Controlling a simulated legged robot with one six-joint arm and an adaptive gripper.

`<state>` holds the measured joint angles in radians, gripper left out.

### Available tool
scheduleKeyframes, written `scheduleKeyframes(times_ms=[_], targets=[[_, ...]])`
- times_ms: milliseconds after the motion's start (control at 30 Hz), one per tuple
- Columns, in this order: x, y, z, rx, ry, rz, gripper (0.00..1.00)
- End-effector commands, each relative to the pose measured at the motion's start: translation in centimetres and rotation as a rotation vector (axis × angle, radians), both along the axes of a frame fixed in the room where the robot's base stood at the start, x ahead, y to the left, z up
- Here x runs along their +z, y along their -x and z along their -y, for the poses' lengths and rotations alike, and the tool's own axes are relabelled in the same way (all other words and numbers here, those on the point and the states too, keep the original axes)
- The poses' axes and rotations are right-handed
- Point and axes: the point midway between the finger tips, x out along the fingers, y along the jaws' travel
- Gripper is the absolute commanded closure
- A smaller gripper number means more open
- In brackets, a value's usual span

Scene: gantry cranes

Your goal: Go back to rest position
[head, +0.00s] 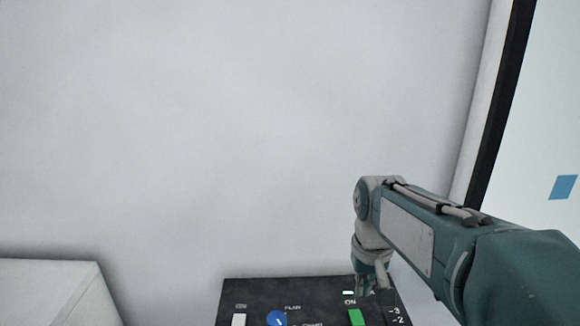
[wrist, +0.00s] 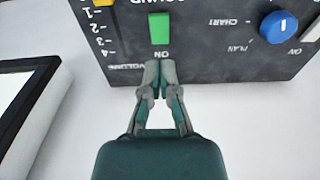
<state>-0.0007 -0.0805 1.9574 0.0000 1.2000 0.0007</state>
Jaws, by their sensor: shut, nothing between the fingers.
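My gripper (wrist: 159,72) is shut and empty. In the wrist view its fingertips are at the near edge of a black control panel, just below the "ON" label and a green switch (wrist: 159,28). I cannot tell whether they touch the panel. In the head view my gripper (head: 366,290) points down over the panel (head: 300,290) at the bottom of the picture, above the green switch (head: 356,317). My arm reaches in from the right.
A blue knob (head: 277,318) and a white switch (head: 239,319) are on the panel's left part. A white box (head: 45,285) stands at lower left. A black-framed screen (head: 545,120) is at right. The white wall behind is bare.

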Motion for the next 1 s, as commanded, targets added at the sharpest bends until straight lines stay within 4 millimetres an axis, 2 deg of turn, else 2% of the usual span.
scheduleKeyframes(times_ms=[33,233,533,700,1000], targets=[[0.7,1.4,0.0,0.000,0.000,0.039,1.00],[1.4,6.3,0.0,0.000,0.000,0.175,1.00],[0.3,12.7,0.0,0.000,0.000,0.365,1.00],[-0.4,14.2,0.0,0.000,0.000,0.422,1.00],[-0.6,14.4,0.0,0.000,0.000,0.428,1.00]])
